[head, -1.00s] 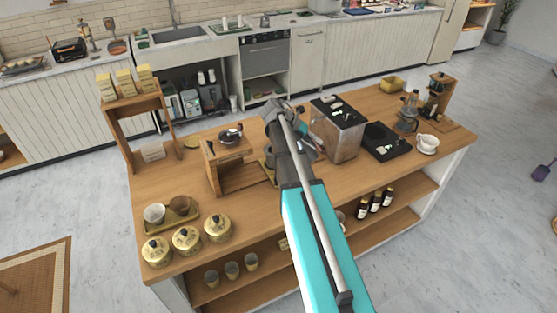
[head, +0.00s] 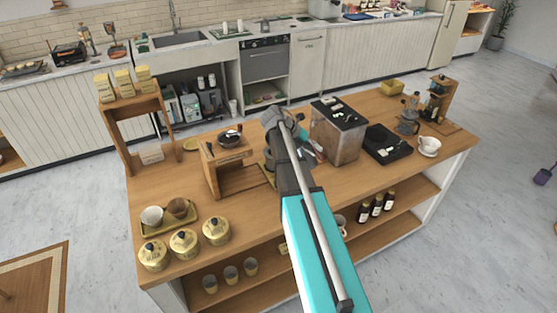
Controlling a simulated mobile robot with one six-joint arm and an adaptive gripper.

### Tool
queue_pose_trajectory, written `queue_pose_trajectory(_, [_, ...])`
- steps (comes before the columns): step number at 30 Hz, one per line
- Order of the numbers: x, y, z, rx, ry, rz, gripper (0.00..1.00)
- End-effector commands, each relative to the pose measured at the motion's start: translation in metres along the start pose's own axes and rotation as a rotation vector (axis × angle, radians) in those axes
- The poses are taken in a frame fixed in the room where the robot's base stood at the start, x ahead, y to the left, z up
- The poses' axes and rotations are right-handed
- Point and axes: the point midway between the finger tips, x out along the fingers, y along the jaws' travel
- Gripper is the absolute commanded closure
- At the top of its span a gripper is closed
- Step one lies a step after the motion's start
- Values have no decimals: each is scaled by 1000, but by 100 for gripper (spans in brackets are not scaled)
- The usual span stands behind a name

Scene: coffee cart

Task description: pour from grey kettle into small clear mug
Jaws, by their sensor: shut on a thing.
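My teal and grey arm (head: 318,235) reaches from the bottom of the head view over the wooden cart (head: 245,235). Its wrist joint is above the middle of the cart top. The gripper fingers are hidden behind the arm, so I do not see what they hold. Part of a dark, rounded object (head: 270,160) shows at the left of the wrist, above or on a small tray; I cannot tell what it is. I cannot make out the grey kettle or the small clear mug; the arm covers that part of the cart.
A wooden stand with a dark pan-like piece (head: 230,138) is left of the wrist. A metal box machine (head: 339,130) stands close on the right, beside a black scale-like device (head: 388,144). Gold tins (head: 184,243) and a cup tray (head: 187,225) are at front left.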

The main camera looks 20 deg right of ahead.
Motion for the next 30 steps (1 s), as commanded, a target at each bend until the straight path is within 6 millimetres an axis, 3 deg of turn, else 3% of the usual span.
queue_pose_trajectory(30, [24,23,-7,79,-35,156,100])
